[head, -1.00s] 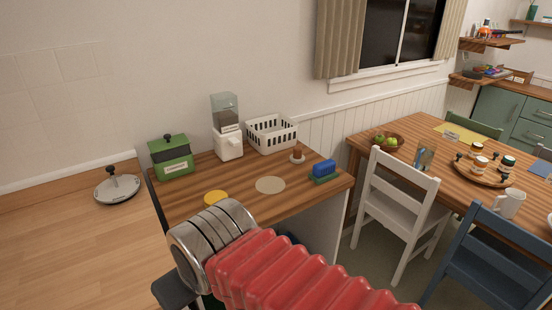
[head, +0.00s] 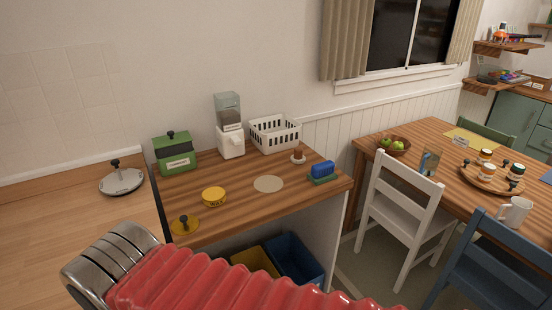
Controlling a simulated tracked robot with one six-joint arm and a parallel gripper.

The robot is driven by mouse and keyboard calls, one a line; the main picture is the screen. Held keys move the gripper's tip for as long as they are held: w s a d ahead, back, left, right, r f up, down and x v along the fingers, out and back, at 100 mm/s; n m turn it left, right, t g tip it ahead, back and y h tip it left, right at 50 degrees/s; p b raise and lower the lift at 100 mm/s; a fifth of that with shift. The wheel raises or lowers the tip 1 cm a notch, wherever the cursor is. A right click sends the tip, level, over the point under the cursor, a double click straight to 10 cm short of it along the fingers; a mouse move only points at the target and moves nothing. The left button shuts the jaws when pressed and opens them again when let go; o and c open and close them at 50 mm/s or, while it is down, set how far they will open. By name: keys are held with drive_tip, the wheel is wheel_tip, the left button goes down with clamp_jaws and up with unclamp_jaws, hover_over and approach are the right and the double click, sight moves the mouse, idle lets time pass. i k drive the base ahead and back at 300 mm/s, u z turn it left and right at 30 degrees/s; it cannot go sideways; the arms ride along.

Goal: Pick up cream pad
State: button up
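The cream pad (head: 268,184) is a flat, round beige disc. It lies on the small wooden counter, right of the yellow tin, with nothing on it. My red, ribbed arm with its metal end crosses the bottom of the head view, in front of the counter and left of the pad. The gripper fingers are not visible, so whether they are open or shut does not show.
Around the pad stand a yellow tin (head: 214,196), a yellow knobbed lid (head: 184,226), a blue brush (head: 323,170), a white basket (head: 275,133), a dispenser (head: 230,128) and a green box (head: 175,154). Blue (head: 295,258) and yellow bins sit below. A white chair (head: 396,205) is at right.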

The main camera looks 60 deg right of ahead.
sight(298, 158)
drive_tip(key=u, duration=1.5)
drive_tip(key=k, duration=1.75)
drive_tip(key=z, duration=1.2)
